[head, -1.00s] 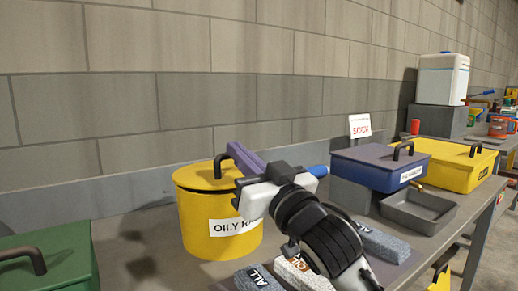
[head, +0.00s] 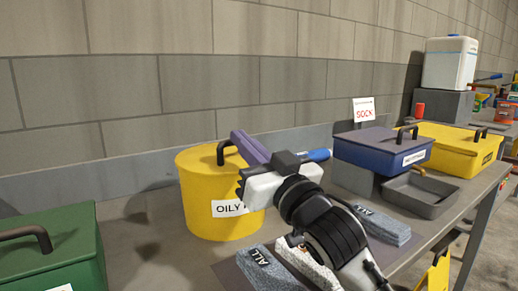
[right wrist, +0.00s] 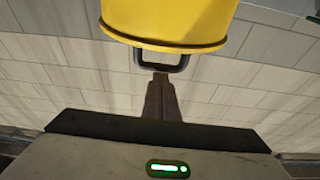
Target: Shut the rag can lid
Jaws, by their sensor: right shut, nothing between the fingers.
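The yellow oily rag can (head: 205,215) stands on the bench, its white label partly covered by my right gripper. Its yellow lid (head: 195,160) looks flat on top, with a dark loop handle (head: 224,150). My right gripper (head: 238,135) is shut and empty, its purple fingers just right of the handle in the head view. In the right wrist view, which looks upside down, the can (right wrist: 170,15) is at the top, and the handle (right wrist: 160,62) lies just beyond the shut fingertips (right wrist: 161,77). I cannot tell whether they touch. My left gripper is out of view.
A green box (head: 55,250) is at the lower left. Labelled grey bars (head: 265,270) lie in front of the can. A blue box (head: 380,148), grey tray (head: 425,200) and yellow box (head: 455,150) stand to the right. The wall is close behind.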

